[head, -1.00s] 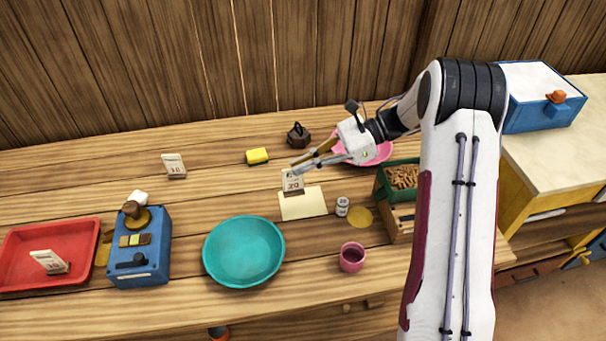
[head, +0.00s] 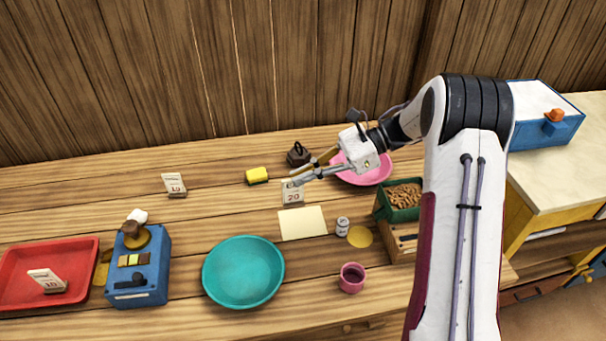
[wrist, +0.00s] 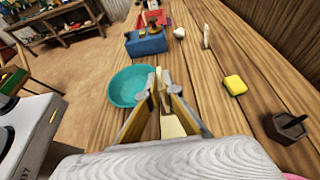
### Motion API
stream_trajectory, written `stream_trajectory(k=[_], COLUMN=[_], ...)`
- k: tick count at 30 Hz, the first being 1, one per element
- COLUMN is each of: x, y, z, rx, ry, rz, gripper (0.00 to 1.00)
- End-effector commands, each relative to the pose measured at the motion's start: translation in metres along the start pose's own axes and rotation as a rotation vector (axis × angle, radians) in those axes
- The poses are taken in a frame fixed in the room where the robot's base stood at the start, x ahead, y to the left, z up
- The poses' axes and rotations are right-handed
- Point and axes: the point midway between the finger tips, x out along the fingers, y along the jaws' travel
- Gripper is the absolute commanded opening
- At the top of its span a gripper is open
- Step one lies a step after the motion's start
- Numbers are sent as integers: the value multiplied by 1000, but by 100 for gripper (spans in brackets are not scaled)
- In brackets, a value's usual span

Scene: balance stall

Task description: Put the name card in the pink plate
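A small white card marked 20 (head: 292,192) is gripped upright at the tips of my gripper (head: 292,183), just above the table behind the cream paper. In the wrist view its thin edge (wrist: 158,76) shows between the two fingertips (wrist: 158,92). The pink plate (head: 368,178) lies to the right, partly hidden behind my gripper and wrist. Only a sliver of pink (wrist: 292,177) shows at the lower right of the wrist view. Similar cards are at the back left (head: 174,184) and in the red tray (head: 47,281).
A yellow sponge (head: 257,175) and a dark weight (head: 298,154) stand behind and left of the plate. The cream paper (head: 303,223), a small jar (head: 342,226), a teal bowl (head: 243,299), a pink cup (head: 352,277) and a green box (head: 401,213) lie nearer the front.

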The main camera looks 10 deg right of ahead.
Motion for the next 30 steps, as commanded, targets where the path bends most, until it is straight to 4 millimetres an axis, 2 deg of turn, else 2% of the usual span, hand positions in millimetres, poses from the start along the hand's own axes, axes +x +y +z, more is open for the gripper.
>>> stream_trajectory(k=[5, 11, 21, 30], x=[-10, -42, -122, -196], y=[-1, -12, -68, -119], z=[-6, -21, -50, -66], rx=[9, 36, 140, 243], ry=[0, 0, 1, -1], rz=[-21, -92, -343, -590], gripper=[0, 0, 0, 0])
